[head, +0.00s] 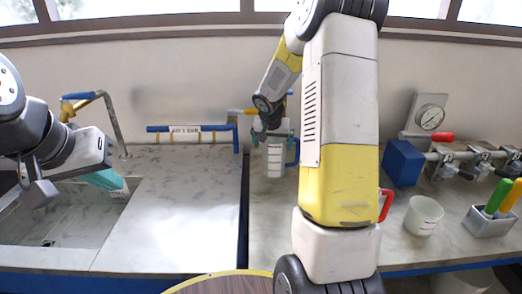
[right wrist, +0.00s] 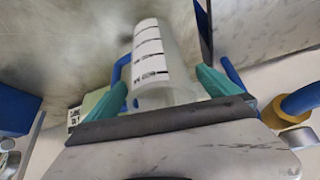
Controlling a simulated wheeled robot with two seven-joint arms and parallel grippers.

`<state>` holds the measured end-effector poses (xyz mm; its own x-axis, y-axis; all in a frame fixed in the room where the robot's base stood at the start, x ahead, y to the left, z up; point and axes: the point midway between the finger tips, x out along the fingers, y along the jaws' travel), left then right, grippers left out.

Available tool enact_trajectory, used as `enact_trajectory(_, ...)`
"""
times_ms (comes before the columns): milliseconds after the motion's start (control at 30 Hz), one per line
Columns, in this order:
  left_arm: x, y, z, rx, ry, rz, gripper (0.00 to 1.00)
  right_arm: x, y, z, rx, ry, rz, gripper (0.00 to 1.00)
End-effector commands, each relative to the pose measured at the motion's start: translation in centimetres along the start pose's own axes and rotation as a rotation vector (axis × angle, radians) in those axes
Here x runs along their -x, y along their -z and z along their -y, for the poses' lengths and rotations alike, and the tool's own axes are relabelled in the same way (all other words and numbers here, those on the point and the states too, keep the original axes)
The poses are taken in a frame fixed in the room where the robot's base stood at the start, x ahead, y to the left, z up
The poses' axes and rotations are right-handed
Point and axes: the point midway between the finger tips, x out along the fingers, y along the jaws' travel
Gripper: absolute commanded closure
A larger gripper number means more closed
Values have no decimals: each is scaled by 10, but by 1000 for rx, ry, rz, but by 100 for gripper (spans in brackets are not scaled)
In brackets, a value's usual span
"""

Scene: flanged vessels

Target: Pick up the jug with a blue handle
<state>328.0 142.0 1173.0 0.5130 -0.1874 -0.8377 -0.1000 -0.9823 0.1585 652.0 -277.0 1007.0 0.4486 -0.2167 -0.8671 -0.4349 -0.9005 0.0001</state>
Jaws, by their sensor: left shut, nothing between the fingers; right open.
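The jug with a blue handle (head: 275,160) stands on the counter near the back wall, white with dark marks on its side. In the head view its blue handle (head: 294,152) is on the right. In the right wrist view the jug (right wrist: 154,55) lies between the two teal fingers, with its handle at the left. My right gripper (head: 270,136) is open around the upper part of the jug; I cannot tell if the fingers touch it. My left gripper (head: 122,184) is shut and empty above the sink at the left.
A blue pipe (head: 187,128) runs along the back wall. At right are a blue box (head: 403,162), a gauge (head: 430,118), valves, a white cup (head: 424,215) and a grey holder (head: 489,222). A red handle (head: 386,204) shows beside my arm. The left counter is clear.

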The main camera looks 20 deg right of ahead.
Motion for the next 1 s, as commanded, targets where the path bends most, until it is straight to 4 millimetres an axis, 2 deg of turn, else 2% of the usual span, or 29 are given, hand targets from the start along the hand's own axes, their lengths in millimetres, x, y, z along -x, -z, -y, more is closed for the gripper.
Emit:
enact_trajectory(100, 0, 0, 0, 0, 0, 0, 100, -20, -2, -3, -1, -2, 4, 0)
enact_trajectory(233, 0, 0, 0, 0, 0, 0, 100, -35, -2, -2, 0, -1, 2, 0)
enact_trajectory(533, 0, 0, 0, 0, 0, 0, 100, -39, -1, -2, 0, 0, 0, 2)
enact_trajectory(900, 0, 0, 0, 0, 0, 0, 100, -39, -1, -2, 0, 0, 0, 75)
enact_trajectory(967, 0, 0, 0, 0, 0, 0, 100, -39, -1, -2, 0, 0, 0, 86)
enact_trajectory(1000, 0, 0, 0, 0, 0, 0, 100, -38, 0, -2, 0, 1, -2, 86)
